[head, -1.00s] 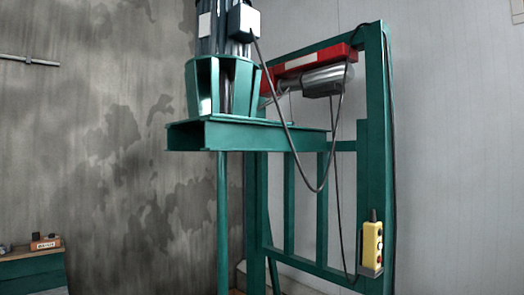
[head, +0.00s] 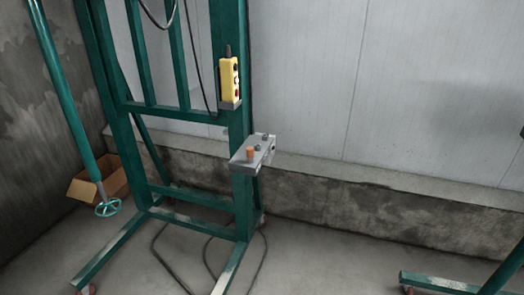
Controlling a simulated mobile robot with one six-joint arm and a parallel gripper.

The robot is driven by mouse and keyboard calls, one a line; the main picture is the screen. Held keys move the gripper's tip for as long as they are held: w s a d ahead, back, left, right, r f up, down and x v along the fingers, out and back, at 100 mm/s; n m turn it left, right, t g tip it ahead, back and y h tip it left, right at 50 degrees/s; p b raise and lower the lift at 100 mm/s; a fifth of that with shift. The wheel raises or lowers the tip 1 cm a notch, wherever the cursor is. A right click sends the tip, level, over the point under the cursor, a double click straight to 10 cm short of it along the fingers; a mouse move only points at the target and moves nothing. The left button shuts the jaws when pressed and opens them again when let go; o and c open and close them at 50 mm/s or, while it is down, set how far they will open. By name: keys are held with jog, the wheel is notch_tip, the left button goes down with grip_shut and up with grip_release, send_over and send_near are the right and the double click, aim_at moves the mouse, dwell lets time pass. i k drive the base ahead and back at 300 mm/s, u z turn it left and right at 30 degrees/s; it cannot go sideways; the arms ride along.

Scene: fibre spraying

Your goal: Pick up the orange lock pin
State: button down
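In the head view, a small orange piece (head: 250,152), which looks like the orange lock pin, stands upright on a small grey shelf (head: 243,165). The shelf is fixed to the right post of the green frame (head: 241,205), below a yellow control box (head: 229,80). Small grey parts sit beside the orange piece on the shelf. My gripper is not in view.
An open cardboard box (head: 84,187) lies behind the frame at the left. A green pole with a handwheel (head: 109,207) slants down there. The frame's feet and loose cables (head: 207,255) are on the floor. A low concrete ledge (head: 350,200) runs along the wall.

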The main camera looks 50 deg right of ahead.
aim_at(250, 150)
jog(key=z, duration=0.85)
jog(key=k, duration=0.55)
jog(key=z, duration=0.8)
jog(key=i, duration=0.75)
jog(key=z, duration=0.05)
